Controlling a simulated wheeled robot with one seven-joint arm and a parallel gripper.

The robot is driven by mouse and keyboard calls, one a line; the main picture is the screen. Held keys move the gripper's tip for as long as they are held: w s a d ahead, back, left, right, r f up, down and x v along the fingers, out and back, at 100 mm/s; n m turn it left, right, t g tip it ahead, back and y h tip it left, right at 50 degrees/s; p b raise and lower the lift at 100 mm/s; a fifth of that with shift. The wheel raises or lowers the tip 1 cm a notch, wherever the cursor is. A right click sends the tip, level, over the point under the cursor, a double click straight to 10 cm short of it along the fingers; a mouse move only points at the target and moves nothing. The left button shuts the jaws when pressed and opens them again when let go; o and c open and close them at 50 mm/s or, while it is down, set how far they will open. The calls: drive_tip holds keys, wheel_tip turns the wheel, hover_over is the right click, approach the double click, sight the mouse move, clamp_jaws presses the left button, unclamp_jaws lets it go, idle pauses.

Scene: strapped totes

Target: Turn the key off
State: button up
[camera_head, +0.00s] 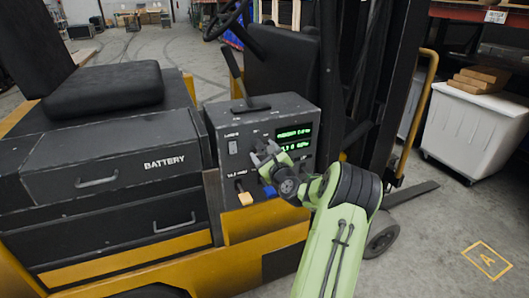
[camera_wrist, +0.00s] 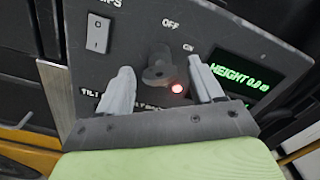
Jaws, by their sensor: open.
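The key switch (camera_wrist: 159,68) is a dark round knob on the grey control panel (camera_wrist: 135,18), in the middle of the wrist view. The label OFF is printed above it and ON to its upper right. Which label the key points to is hard to tell. A red light (camera_wrist: 177,88) glows just below it. My gripper (camera_wrist: 161,72) is open, with one finger on each side of the key, and a gap shows on both sides. In the head view my gripper (camera_head: 266,152) is in front of the panel (camera_head: 222,118) and hides the key.
The forklift mast (camera_head: 345,70) stands right of the panel.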

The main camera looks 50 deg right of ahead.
drive_tip(key=shift+c, duration=0.5)
drive_tip(key=c, duration=1)
drive_tip(key=shift+o, duration=0.2)
drive_tip(key=shift+n, duration=0.3)
drive_tip(key=n+b, duration=0.8)
drive_tip(key=n, duration=0.3)
drive_tip(key=shift+f, duration=0.15)
drive_tip(key=shift+n, duration=0.3)
drive_tip(key=o, duration=1.1)
drive_tip(key=shift+c, duration=0.2)
